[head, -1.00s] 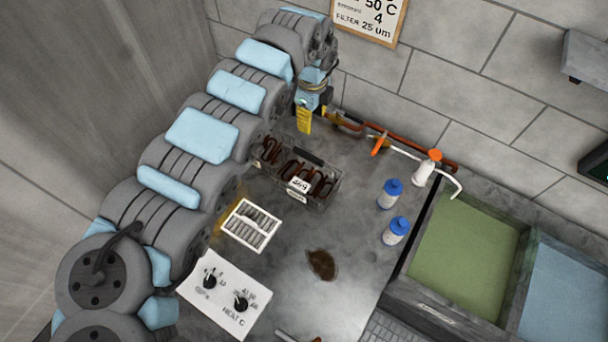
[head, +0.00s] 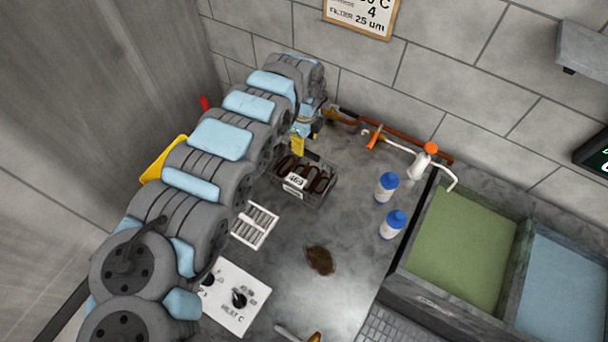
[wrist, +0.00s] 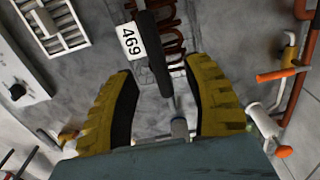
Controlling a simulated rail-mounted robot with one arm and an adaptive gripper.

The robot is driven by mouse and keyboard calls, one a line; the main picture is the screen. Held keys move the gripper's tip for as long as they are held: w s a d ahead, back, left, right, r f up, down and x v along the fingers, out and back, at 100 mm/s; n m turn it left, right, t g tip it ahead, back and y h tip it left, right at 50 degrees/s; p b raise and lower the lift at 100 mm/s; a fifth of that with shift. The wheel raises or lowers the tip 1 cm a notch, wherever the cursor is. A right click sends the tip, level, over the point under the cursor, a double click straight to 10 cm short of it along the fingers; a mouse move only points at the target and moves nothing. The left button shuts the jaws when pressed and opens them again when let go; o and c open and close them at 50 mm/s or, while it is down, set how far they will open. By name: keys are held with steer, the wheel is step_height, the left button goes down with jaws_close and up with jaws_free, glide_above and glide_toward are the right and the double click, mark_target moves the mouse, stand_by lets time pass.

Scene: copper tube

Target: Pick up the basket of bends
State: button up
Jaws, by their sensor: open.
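The basket of bends (head: 318,200) is a small wire basket holding dark copper-brown bends, with a white tag reading 469. It stands on the grey bench, its far side partly hidden by my arm in the head view. In the wrist view its dark bar handle (wrist: 152,55) runs between my fingertips, with the tag (wrist: 132,41) beside it and brown bends (wrist: 168,32) beyond. My gripper (wrist: 158,70) is open, its two yellow fingers on either side of the handle's near end, apart from it. In the head view my gripper (head: 298,146) is just above the basket's back edge.
A white slotted rack (head: 254,225) and a heater control panel (head: 236,297) lie nearer. Two blue-capped bottles (head: 387,187) stand right of the basket. Copper pipe with an orange-handled valve (head: 372,137) runs along the wall. A brown stain (head: 319,260) marks open bench; a green-filled tank (head: 462,245) is right.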

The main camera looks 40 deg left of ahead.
steer(key=shift+s+f, duration=0.2)
steer(key=shift+f, duration=2.45)
jaws_close()
